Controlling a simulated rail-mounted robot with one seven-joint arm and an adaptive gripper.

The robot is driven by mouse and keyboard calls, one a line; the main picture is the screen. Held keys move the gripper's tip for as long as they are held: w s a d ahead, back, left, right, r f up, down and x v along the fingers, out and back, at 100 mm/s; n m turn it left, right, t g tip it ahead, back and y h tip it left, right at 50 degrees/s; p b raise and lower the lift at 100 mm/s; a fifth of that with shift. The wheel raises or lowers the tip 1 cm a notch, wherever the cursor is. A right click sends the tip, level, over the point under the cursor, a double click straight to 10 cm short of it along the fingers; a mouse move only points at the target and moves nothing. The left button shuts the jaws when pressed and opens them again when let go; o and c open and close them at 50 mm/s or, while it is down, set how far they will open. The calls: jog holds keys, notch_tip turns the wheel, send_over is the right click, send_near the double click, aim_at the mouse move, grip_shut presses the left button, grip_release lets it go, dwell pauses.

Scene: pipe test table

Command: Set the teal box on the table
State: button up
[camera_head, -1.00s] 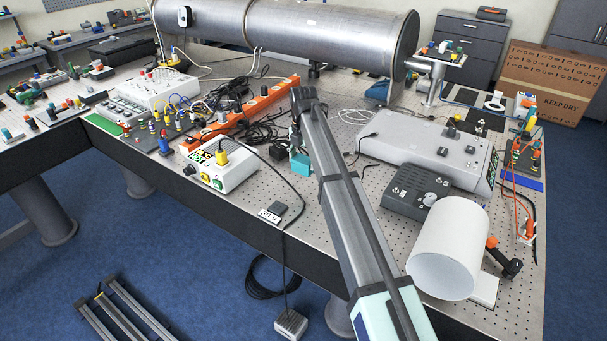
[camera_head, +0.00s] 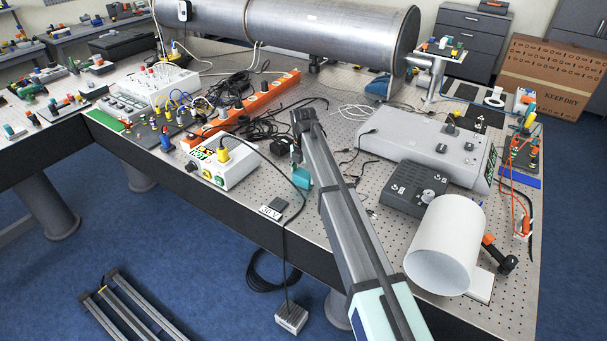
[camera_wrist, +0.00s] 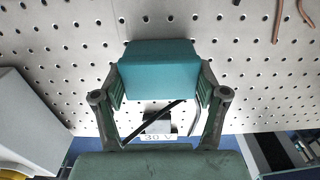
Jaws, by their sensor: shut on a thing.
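The teal box (camera_wrist: 160,70) is between the two fingers of my gripper (camera_wrist: 160,88) in the wrist view, with a finger against each side. The perforated metal table top (camera_wrist: 60,45) lies behind it. In the head view the teal box (camera_head: 301,178) shows only in part beside my gripper (camera_head: 297,160), over the front middle of the table (camera_head: 330,205). My arm hides part of it. I cannot tell whether the box touches the table top.
A white power unit (camera_head: 222,163) stands left of the box, and a "30 V" label (camera_head: 270,212) lies near the front edge. A dark grey box (camera_head: 415,187) and a white cylinder (camera_head: 445,245) stand to the right. A black cable (camera_head: 290,180) runs close by.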

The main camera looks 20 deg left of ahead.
aim_at(303, 174)
jog(key=shift+f, duration=0.15)
jog(key=o, duration=1.2)
notch_tip(303, 174, up, 12)
jog(key=b, duration=0.3)
jog(key=shift+r, duration=0.2)
jog(key=shift+s, duration=0.1)
